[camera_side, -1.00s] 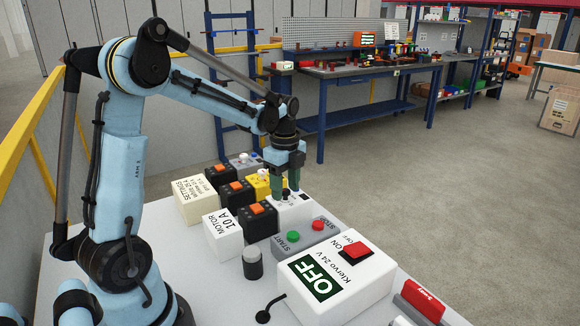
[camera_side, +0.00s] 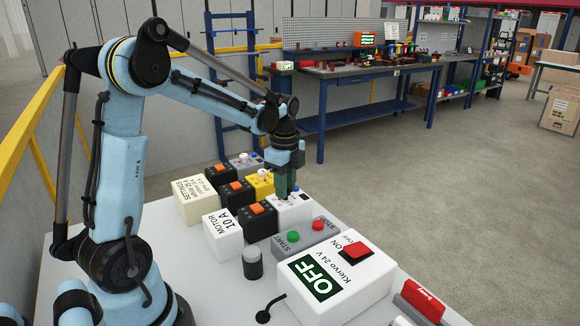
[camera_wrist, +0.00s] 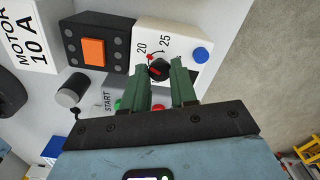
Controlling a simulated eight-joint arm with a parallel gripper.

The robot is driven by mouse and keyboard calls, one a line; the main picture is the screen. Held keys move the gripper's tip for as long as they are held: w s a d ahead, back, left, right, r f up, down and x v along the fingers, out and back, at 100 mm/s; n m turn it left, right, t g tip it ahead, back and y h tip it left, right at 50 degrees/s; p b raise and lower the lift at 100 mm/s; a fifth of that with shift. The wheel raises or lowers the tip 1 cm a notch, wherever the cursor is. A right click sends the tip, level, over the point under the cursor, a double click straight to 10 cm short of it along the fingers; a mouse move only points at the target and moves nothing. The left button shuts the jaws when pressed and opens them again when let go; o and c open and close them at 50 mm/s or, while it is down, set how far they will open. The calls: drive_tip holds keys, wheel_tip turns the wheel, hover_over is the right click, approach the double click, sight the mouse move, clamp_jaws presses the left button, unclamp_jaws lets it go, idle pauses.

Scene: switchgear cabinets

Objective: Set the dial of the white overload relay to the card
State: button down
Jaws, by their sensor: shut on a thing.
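The white overload relay (camera_side: 291,212) stands at the right end of a row of devices in the side view. In the wrist view the relay (camera_wrist: 190,35) shows its printed scale, with 20 and 25 readable, and a blue button. Its black dial (camera_wrist: 158,70) carries a red mark; its exact setting is hard to read. My gripper (camera_side: 283,192) points down onto the relay. In the wrist view its green fingers (camera_wrist: 160,68) are shut on the dial, one on each side, partly hiding it. The SETTINGS card (camera_side: 195,202) stands at the left; its small lines are hard to read.
A white MOTOR 10 A block (camera_side: 223,234) and black devices with orange buttons (camera_side: 257,215) stand left of the relay. A yellow relay (camera_side: 260,184) is behind. A grey START/STOP box (camera_side: 305,238) and a white supply box showing OFF (camera_side: 340,275) are in front.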

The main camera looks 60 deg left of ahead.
drive_tip(key=n, duration=1.1)
drive_tip(key=shift+n, duration=0.3)
drive_tip(key=n, duration=1)
drive_tip(key=shift+n, duration=0.3)
drive_tip(key=c, duration=0.9)
unclamp_jaws()
wheel_tip(320, 180, up, 12)
